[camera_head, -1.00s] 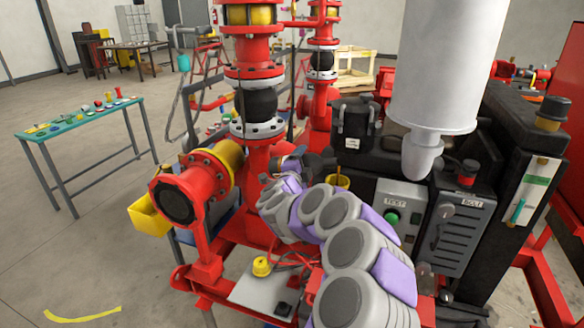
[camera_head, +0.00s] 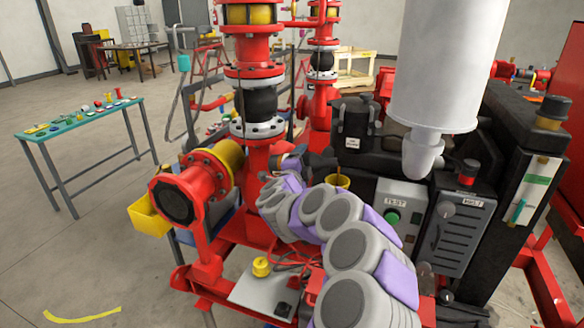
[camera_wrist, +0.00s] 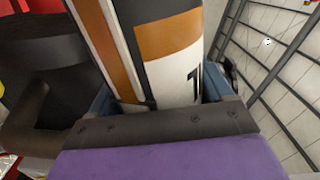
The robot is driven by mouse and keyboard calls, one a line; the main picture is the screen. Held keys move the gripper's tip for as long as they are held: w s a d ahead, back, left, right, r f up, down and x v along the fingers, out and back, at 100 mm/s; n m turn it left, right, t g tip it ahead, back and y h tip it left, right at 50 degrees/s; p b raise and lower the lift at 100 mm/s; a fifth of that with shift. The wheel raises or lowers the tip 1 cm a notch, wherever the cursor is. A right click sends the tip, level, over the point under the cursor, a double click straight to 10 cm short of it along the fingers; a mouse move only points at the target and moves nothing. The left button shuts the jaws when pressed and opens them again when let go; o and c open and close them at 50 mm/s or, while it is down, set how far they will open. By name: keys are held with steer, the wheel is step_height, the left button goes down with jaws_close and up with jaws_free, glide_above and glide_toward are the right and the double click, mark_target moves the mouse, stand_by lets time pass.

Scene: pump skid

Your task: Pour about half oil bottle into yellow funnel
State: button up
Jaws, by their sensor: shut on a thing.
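In the wrist view, a bottle with a white, orange and black label (camera_wrist: 165,50) stands between the blue fingers of my gripper (camera_wrist: 160,103), which is shut on it. The bottle's ends are out of that view. The bottle is hard to make out there against the dark machine. The yellow funnel (camera_head: 338,181) shows just right of my gripper, its lower part hidden behind my arm.
A red pump column (camera_head: 262,110) rises close to the left of my gripper. A large white cylinder (camera_head: 432,70) hangs at the right, above the grey TEST box (camera_head: 396,212). A black canister (camera_head: 353,128) stands behind the funnel. A green-topped table (camera_head: 80,118) is far left.

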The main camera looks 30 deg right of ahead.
steer(key=shift+r+p, duration=0.1)
steer(key=shift+p, duration=0.3)
steer(key=n+p, duration=0.2)
steer(key=p, duration=0.1)
steer(key=shift+f+n, duration=0.3)
steer(key=shift+f, duration=0.1)
steer(key=shift+s+n+p, duration=0.1)
steer(key=shift+n+p, duration=0.2)
steer(key=shift+p, duration=0.05)
steer(key=shift+d+p, duration=0.1)
steer(key=shift+p, duration=0.25)
steer(key=n+p, duration=0.2)
steer(key=p, duration=0.1)
steer(key=shift+s+d+f+n, duration=0.1)
steer(key=shift+s+f+n, duration=0.1)
steer(key=shift+f+n, duration=0.2)
steer(key=shift+d+f+n+p, duration=0.1)
steer(key=shift+f+n+p, duration=0.3)
steer(key=shift+p, duration=0.45)
steer(key=shift+s, duration=0.1)
